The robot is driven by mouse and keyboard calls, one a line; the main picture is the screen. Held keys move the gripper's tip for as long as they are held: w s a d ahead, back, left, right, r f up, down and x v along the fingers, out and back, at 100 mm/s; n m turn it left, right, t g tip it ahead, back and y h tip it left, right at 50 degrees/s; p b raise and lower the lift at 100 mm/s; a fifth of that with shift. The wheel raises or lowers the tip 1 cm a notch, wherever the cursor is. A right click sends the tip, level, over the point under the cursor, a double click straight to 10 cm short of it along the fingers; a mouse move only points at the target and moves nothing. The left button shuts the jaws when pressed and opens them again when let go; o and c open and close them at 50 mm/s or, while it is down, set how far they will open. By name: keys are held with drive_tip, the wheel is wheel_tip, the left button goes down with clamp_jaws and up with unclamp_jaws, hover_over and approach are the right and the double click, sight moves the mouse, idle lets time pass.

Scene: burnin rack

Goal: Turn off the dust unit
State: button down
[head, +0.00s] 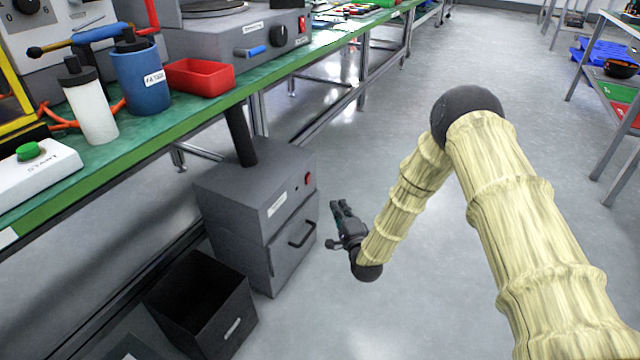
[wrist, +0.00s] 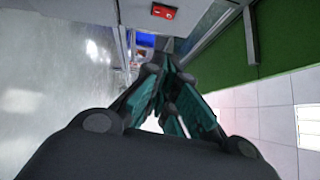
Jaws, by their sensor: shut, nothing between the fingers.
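The dust unit appears to be the grey box (head: 245,200) on the floor under the bench, with a dark hose going up from its top. A red switch (head: 308,179) sits on its front face at the upper right, above a dark handle. A red switch also shows in the wrist view (wrist: 163,11), at the top edge. Its position, on or off, cannot be told. My gripper (head: 341,208) is shut and empty, to the right of the unit and a little lower in the picture than the switch. Its fingers meet in the wrist view (wrist: 164,76).
A black open bin (head: 240,326) stands at the unit's near left. The green-topped bench (head: 150,150) runs above the unit and carries a red tray (head: 200,90), bottles and machines. The grey floor to the right is clear as far as a shelf rack (head: 600,60).

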drive_tip(key=b, duration=0.5)
approach(309, 179)
drive_tip(key=w+d, duration=0.4)
drive_tip(key=w, duration=0.2)
drive_tip(key=shift+w+a+r+b, duration=0.2)
drive_tip(key=shift+w+a, duration=0.05)
drive_tip(key=shift+a, duration=0.3)
drive_tip(key=shift+w+a+r+b, duration=0.25)
drive_tip(key=shift+w+a, duration=0.05)
drive_tip(key=shift+a, duration=0.2)
drive_tip(key=shift+w+a+r+b, duration=0.2)
drive_tip(key=shift+w+a, duration=0.05)
drive_tip(key=shift+a, duration=0.3)
